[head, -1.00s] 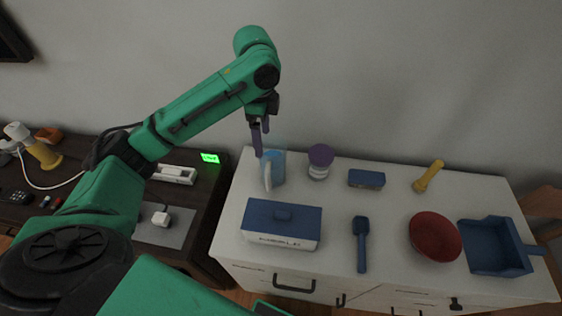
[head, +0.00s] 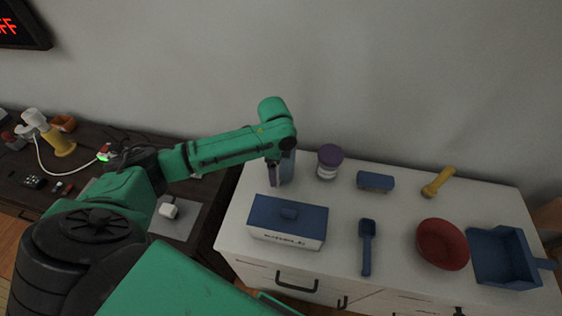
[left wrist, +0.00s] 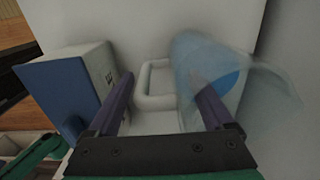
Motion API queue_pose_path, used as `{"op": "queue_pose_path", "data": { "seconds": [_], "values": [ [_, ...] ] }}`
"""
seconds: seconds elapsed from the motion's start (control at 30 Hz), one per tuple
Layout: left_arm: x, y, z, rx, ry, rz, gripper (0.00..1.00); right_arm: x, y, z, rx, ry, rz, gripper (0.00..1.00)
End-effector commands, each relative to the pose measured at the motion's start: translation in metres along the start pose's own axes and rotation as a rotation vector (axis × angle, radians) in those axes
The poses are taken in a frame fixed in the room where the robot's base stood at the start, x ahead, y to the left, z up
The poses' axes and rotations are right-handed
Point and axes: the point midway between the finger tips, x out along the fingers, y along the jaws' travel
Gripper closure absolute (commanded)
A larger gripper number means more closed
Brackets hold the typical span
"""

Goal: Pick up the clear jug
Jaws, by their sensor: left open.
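The clear jug (head: 288,167) stands at the back left of the white cabinet top, partly hidden behind my left gripper (head: 274,176). In the left wrist view the jug (left wrist: 205,62) is a see-through bluish body with a pale loop handle (left wrist: 142,88). My left gripper (left wrist: 163,84) is open there, its purple fingers spread on either side of the handle. The right finger overlaps the jug's body in the picture; I cannot tell whether they touch. My right gripper is not in view.
A blue-and-white box (head: 287,222) stands in front of the jug, and a purple-lidded jar (head: 329,162) to its right. A blue block (head: 375,181), blue scoop (head: 367,246), yellow tool (head: 437,182), red bowl (head: 442,244) and blue dustpan (head: 502,257) lie farther right.

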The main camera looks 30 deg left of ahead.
Motion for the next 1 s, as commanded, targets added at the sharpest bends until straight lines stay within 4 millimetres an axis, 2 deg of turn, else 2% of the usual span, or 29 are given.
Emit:
{"op": "queue_pose_path", "data": {
  "seconds": [0.1,0.27,0.4,0.5,0.83,1.0],
  "values": [
    [0.01,0.0,0.0,0.0,-0.001,-0.001,0.15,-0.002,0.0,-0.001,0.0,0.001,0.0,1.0],
    [0.01,0.0,0.0,0.0,0.0,-0.002,0.15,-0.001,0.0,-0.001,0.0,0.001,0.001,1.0],
    [0.01,0.0,0.0,0.0,0.0,-0.002,0.68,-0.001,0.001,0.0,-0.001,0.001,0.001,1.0],
    [0.01,0.0,0.0,0.0,0.0,-0.002,1.0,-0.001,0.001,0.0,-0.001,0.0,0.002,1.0],
    [0.008,-0.001,0.0,0.0,0.001,-0.006,1.0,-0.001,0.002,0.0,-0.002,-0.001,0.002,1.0],
    [-0.004,-0.002,0.0,0.0,0.003,-0.007,1.0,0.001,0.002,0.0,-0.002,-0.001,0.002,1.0]
  ]
}}
